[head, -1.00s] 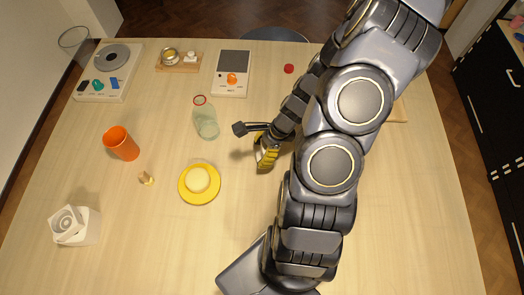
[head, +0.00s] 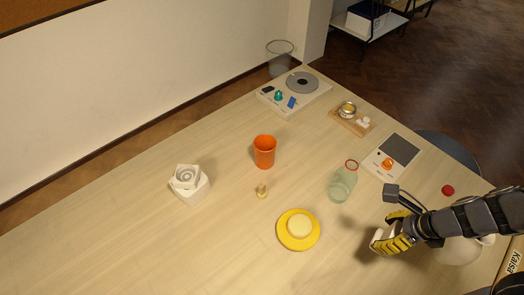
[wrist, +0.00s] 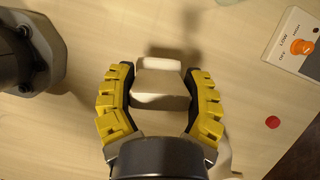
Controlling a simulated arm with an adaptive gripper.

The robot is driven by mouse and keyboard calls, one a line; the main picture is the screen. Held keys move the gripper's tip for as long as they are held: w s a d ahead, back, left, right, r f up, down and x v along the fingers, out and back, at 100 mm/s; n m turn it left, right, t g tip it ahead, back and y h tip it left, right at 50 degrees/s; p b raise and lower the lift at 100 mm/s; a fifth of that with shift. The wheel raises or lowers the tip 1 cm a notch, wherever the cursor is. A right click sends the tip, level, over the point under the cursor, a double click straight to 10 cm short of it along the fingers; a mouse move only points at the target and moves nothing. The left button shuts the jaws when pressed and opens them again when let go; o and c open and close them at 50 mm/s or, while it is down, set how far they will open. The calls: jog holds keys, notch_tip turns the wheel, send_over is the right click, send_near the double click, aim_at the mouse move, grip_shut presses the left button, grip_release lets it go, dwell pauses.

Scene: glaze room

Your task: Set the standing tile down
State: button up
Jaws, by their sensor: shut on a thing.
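The tile (wrist: 162,85) is a pale, cream-white block between the two yellow-padded fingers of my gripper (wrist: 161,92) in the wrist view. My gripper is shut on it, one finger along each side. In the head view my gripper (head: 388,236) is low over the table, right of the yellow plate and below the green glass bottle. There the fingers mostly hide the tile. I cannot tell whether its lower edge touches the table.
A yellow plate (head: 284,240) with a cream round piece and a green glass bottle (head: 341,186) stand close by. An orange cup (head: 264,153) and a white box (head: 190,186) are further left. The left front table is clear.

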aim_at(394, 227)
notch_tip(394, 227, up, 8)
jog(key=shift+w+d+f, duration=0.1)
jog(key=shift+d, duration=0.05)
jog(key=w+a+m, duration=0.1)
jog(key=w+a, duration=1.1)
jog(key=w, duration=0.2)
jog(key=w+a+m, duration=0.1)
jog(key=w+a, duration=0.1)
jog(key=a, duration=0.9)
jog(key=w+a, duration=0.3)
jog(key=a, duration=0.7)
jog(key=shift+t+h, duration=0.4)
jog(key=w+a+f, duration=0.2)
jog(key=w+f, duration=0.2)
jog(key=f, duration=0.1)
jog(key=w+a+f, duration=0.2)
jog(key=w+f, duration=0.1)
jog(key=f, duration=0.1)
jog(key=w+a+f, duration=0.2)
jog(key=w+f, duration=0.2)
jog(key=f, duration=0.1)
jog(key=shift+w+a+f, duration=0.3)
jog(key=shift+w+f, duration=0.2)
jog(key=shift+f, duration=0.1)
jog(key=shift+w+f, duration=0.1)
jog(key=shift+f, duration=1.45)
jog(key=shift+f, duration=0.15)
